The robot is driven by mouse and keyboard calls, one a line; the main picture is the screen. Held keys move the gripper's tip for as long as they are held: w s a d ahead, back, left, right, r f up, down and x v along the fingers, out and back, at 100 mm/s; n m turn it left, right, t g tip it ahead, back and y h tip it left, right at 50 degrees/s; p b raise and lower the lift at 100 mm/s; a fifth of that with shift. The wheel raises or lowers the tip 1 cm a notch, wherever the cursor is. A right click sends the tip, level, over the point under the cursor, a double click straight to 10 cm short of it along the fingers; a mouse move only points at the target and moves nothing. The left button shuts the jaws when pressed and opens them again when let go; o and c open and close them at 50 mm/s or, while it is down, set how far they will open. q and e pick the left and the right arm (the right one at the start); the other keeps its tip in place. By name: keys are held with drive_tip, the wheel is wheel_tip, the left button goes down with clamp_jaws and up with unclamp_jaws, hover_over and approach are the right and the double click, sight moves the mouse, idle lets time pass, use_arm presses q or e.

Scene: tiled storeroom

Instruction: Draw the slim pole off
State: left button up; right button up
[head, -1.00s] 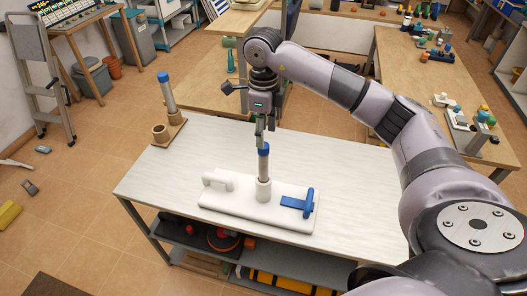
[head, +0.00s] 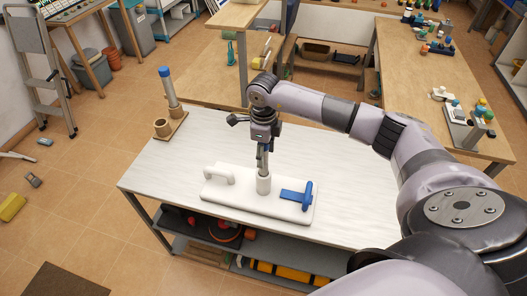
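A slim grey pole (head: 263,168) stands upright in the round white socket (head: 263,185) of a white base plate (head: 230,199) on the table. My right gripper (head: 262,155) points down over the pole's upper part, with its fingers at the blue top, which is mostly hidden. I cannot tell whether the fingers are closed on it. A blue T-shaped piece (head: 297,194) lies at the plate's right end, and a white handle (head: 218,173) is at its left. Another grey pole with a blue top (head: 169,88) stands in a wooden holder (head: 174,128) at the table's back left. My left gripper is out of view.
The white table (head: 345,185) has free room right of and behind the plate. Its lower shelf (head: 275,265) holds tools and a yellow-black case. A wooden bench (head: 410,70) with small parts stands at the right. A step ladder (head: 40,60) stands at the left.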

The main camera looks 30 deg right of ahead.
clamp_jaws()
idle(0.4)
drive_tip(key=shift+r, duration=0.15)
drive_tip(key=shift+r+p, duration=3.5)
drive_tip(key=shift+r, duration=2.65)
drive_tip(key=shift+w, duration=0.15)
